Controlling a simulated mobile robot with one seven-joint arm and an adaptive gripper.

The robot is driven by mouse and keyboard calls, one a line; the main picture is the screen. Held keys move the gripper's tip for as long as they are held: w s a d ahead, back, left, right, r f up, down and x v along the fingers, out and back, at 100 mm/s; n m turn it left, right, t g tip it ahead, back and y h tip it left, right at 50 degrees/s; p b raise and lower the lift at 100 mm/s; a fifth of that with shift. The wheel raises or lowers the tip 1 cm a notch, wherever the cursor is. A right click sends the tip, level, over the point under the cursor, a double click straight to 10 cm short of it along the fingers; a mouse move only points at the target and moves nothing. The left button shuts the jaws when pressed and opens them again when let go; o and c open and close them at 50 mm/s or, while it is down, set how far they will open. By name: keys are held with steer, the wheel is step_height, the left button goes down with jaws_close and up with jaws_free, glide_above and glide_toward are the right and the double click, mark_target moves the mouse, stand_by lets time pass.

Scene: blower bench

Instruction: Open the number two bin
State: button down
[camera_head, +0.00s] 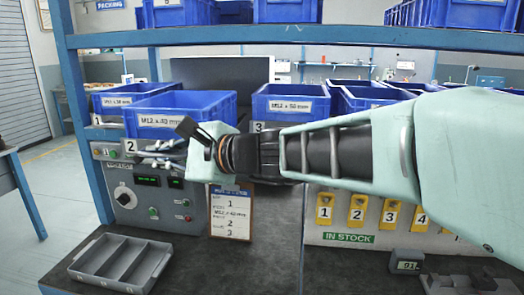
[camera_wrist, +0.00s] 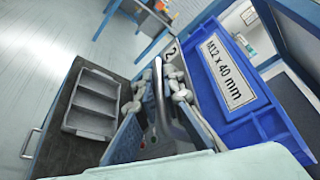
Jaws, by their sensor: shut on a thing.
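The number two bin (camera_head: 182,120) is a blue open-topped bin labelled M12 x 40 mm, on the shelf at left. Its front stands closer to me than the bins beside it. A plate with a 2 (camera_head: 130,146) shows below its front left. My gripper (camera_head: 165,150) is at the bin's lower front, with its fingers closed there. In the wrist view the bin (camera_wrist: 232,90) is at right, and my gripper (camera_wrist: 158,92) is shut around a grey bar-like handle at its front. The exact contact is partly hidden by the fingers.
Bin one (camera_head: 115,101) is at left and bin three (camera_head: 290,103) at right. Below is a grey control box (camera_head: 120,215) with a knob and buttons. A clipboard (camera_head: 231,212) hangs beside it. A grey divided tray (camera_head: 120,262) lies on the dark bench. A blue beam (camera_head: 300,37) crosses above.

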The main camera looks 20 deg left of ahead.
steer(key=c, duration=2.3)
jaws_free()
steer(key=shift+d, duration=0.1)
